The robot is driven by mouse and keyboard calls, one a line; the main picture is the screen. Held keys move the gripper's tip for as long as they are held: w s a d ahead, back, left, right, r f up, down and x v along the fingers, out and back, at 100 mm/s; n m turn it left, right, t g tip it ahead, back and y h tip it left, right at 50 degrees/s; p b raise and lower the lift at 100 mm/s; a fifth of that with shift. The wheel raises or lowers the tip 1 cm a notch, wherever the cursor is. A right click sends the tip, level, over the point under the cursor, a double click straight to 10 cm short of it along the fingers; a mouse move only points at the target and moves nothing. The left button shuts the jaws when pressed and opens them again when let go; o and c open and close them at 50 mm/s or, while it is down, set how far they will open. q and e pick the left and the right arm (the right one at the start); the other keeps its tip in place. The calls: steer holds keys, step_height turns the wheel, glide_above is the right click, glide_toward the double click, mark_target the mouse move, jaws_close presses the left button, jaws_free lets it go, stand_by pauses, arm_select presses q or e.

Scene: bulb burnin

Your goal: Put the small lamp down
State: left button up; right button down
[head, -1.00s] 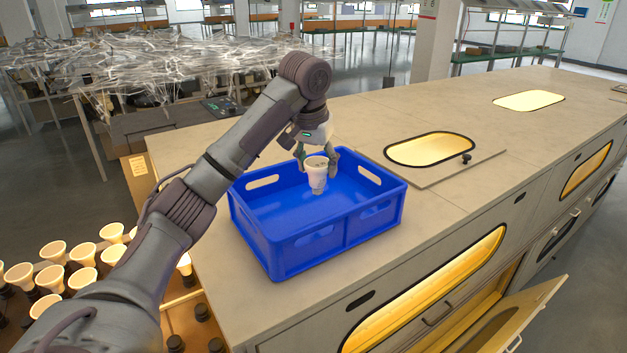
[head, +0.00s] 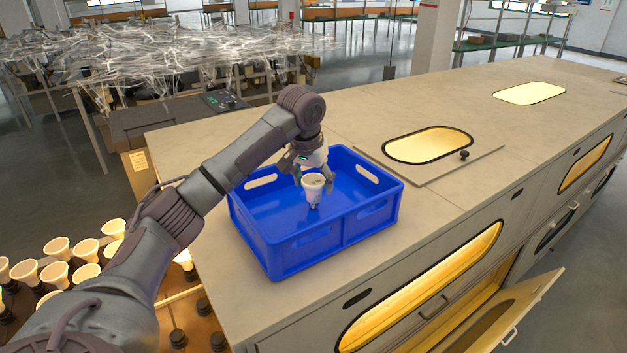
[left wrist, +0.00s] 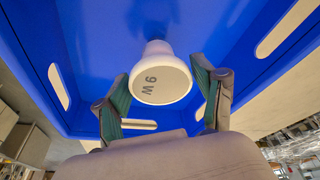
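The small lamp (head: 313,187) is a white reflector bulb with a grey base. It is inside the blue crate (head: 330,240), wide face up and base down, roughly upright. In the left wrist view the lamp's round face (left wrist: 160,80), marked "9W", sits between the two fingertips (left wrist: 160,82). I cannot tell whether its base touches the crate floor. The rest of the crate floor looks empty. My right gripper is not in view.
The crate stands on a long grey bench (head: 480,150) with lit oval windows. A panel with a small knob (head: 464,155) lies right of the crate. A lower door (head: 510,310) hangs open. Several lamps (head: 55,272) stand in a rack at lower left.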

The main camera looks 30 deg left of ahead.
arm_select(q)
steer(key=shift+o, duration=0.7)
steer(key=shift+r, duration=0.2)
steer(key=shift+s+r+b, duration=0.1)
steer(key=shift+r+b, duration=0.2)
steer(key=shift+b, duration=0.05)
steer(key=b+v, duration=0.2)
steer(key=v, duration=0.5)
steer(key=shift+b, duration=0.4)
steer(key=p+v, duration=0.1)
steer(key=v, duration=0.3)
steer(key=shift+s+r, duration=0.1)
steer(key=shift+r, duration=0.05)
